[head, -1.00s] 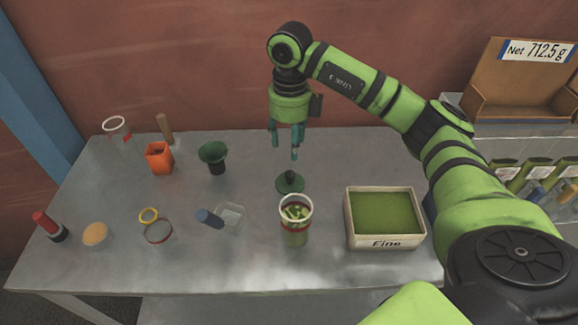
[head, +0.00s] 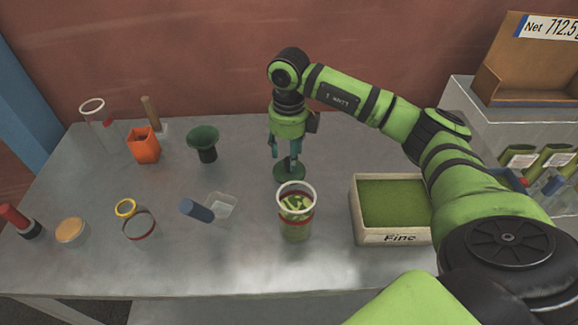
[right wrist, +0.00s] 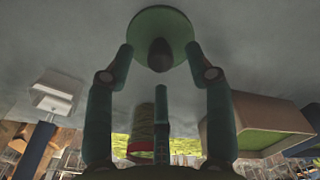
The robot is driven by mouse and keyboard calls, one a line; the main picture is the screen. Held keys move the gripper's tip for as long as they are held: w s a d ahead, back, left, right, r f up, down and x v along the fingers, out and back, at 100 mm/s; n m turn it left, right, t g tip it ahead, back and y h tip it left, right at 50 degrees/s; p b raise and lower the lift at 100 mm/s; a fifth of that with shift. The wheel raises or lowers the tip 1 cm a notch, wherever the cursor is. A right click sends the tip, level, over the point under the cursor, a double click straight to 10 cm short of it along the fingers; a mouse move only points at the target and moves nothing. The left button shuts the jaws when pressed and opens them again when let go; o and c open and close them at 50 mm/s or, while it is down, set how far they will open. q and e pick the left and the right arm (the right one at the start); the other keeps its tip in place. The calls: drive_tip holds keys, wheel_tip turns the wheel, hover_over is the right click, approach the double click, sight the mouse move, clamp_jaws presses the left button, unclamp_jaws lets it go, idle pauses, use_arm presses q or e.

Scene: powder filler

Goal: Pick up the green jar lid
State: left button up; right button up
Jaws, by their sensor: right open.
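The green jar lid (head: 288,173) is a dark green disc with a dark knob on top. It lies flat on the metal table, behind the jar. My right gripper (head: 284,160) points down directly over it, with its fingers open close to the lid. In the right wrist view the lid (right wrist: 160,30) shows its round plate and knob (right wrist: 160,55), and the open fingertips (right wrist: 160,60) stand on either side of it. I cannot tell whether they touch it. A clear jar with a red band (head: 296,222), holding green pieces, stands just in front. My left gripper is not in view.
A box of green powder marked "Fine" (head: 392,238) stands right of the jar. Table space between funnel and lid is clear.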

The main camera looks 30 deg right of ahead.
sight(282, 173)
wheel_tip(282, 173, down, 2)
drive_tip(key=shift+s+f, duration=0.1)
drive_tip(key=shift+s, duration=0.05)
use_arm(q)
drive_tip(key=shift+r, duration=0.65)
use_arm(e)
drive_tip(key=shift+f, duration=0.4)
drive_tip(key=c, duration=1)
drive_tip(key=shift+c, duration=0.2)
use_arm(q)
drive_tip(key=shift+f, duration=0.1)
use_arm(e)
drive_tip(key=shift+r, duration=0.2)
